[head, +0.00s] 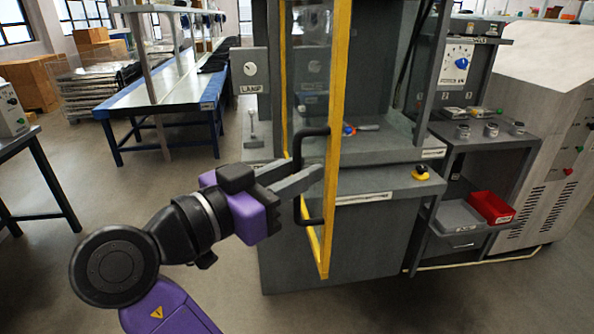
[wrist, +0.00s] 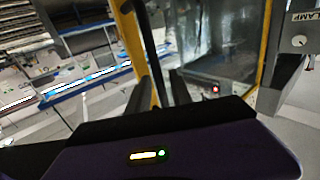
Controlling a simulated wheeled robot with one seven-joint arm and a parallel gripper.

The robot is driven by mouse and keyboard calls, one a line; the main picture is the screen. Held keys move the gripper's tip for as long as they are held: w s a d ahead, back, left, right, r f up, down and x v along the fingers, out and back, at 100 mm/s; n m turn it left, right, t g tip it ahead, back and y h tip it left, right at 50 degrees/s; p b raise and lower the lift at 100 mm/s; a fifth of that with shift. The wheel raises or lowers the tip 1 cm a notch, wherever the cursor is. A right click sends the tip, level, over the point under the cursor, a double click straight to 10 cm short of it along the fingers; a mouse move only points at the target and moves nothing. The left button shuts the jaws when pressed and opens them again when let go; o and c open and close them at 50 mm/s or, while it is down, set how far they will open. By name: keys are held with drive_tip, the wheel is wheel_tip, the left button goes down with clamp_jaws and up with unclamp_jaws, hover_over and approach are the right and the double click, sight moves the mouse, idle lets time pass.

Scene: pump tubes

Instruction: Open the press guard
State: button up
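The press guard is a clear panel in a yellow frame (head: 339,110). It stands swung out from the grey press (head: 385,195), nearly edge-on in the head view, leaving the press bay exposed on its right. Its black bar handle (head: 299,155) faces left. My gripper (head: 304,181) is at the handle, its two fingers reaching in from the left. In the wrist view the guard's yellow frame (wrist: 132,45) rises behind the handle bar (wrist: 146,40). The bar runs between my fingers (wrist: 160,92), which stand apart on either side. Firm contact cannot be made out.
A blue-framed bench (head: 165,85) stands back left, and a dark table (head: 35,145) at the left edge. A shelf unit with a red bin (head: 491,207) stands right of the press. The floor in front and left is clear.

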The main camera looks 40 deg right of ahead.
idle(0.3)
drive_tip(key=shift+a+b, duration=0.3)
drive_tip(key=shift+a, duration=3.6)
